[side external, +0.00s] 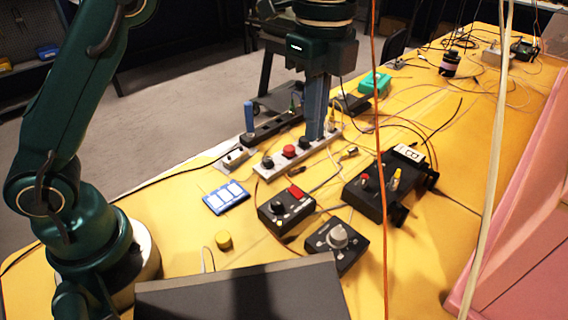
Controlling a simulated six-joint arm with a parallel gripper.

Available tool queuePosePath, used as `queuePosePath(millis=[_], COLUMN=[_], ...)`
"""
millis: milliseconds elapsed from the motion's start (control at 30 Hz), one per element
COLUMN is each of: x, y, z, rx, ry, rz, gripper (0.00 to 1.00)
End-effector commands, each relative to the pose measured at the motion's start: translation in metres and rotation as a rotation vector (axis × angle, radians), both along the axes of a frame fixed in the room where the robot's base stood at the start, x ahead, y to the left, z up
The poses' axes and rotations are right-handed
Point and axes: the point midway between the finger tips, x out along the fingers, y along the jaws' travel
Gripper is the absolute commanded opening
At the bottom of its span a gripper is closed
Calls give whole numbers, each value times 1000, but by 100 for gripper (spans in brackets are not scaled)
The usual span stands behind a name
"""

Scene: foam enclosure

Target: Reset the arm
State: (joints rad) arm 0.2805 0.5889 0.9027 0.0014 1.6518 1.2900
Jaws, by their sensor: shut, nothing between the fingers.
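My gripper (316,108) points straight down near the middle of the side external view. Its fingers are together, with nothing held between them. The fingertips are close to the grey strip panel (268,165), which carries a red button (289,151) and black knobs. I cannot tell whether the tips touch the panel or are just behind or above it. My arm comes in from the left and from the top of the picture.
Black control boxes with knobs (285,209), (352,258) and a larger black box (372,200) stand on the yellow table (180,215). A blue-and-white keypad (226,197) and yellow button (223,240) lie in front. Cables run across; pink foam (530,220) stands right.

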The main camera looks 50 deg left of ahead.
Motion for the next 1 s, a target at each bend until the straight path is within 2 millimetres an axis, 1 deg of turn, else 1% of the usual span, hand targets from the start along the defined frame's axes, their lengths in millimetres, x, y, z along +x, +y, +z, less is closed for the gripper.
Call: queuePosePath(millis=[200,267,367,433,500,600,700,867,1000], x=[0,1,1,-5,-16,-33,-52,-83,-110], y=[0,2,8,15,25,39,51,68,79], z=[0,3,20,34,48,64,72,72,60], rx=[0,-2,-15,-22,-29,-43,-62,-103,-154], ry=[0,-8,-54,-82,-111,-160,-208,-280,-338], rz=[1,7,23,40,68,154,271,498,724], gripper=[0,0,0,0,0,0,0,0,0])
